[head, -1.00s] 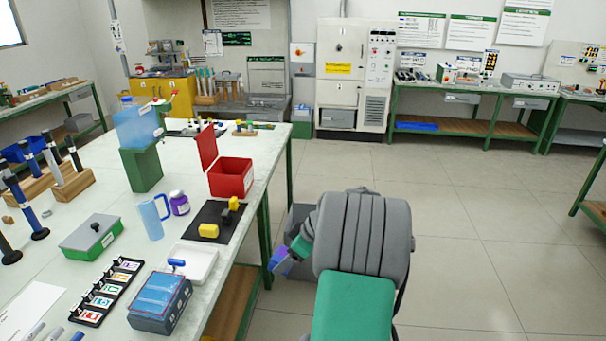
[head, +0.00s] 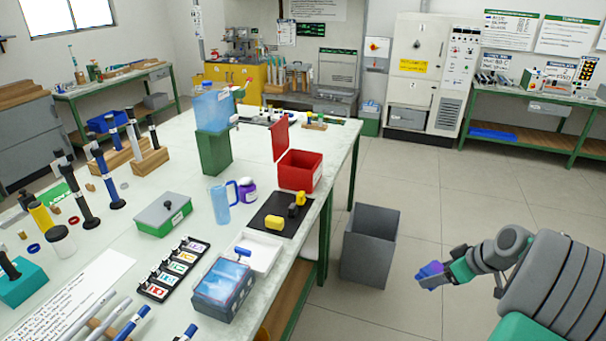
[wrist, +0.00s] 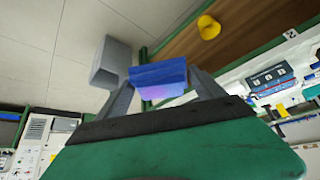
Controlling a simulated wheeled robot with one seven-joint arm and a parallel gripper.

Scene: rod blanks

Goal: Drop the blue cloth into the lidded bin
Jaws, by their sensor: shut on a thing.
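The blue cloth (head: 430,270) is a small blue-purple folded piece at the tip of my gripper (head: 443,275). In the wrist view, the cloth (wrist: 158,73) sits between the two fingers of my gripper (wrist: 162,88), which are shut on it. It hangs in the air over the floor, right of the table. A red bin (head: 300,172) with its red lid (head: 280,138) raised stands near the table's right edge, left of and beyond my gripper. It is open at the top; its inside is partly visible.
A grey open-topped bin (head: 368,250) stands on the floor between the table (head: 120,225) and my gripper. A black mat (head: 268,222) with yellow pieces, a white tray (head: 265,255) and a blue-topped box (head: 224,287) lie near the table edge. The floor on the right is clear.

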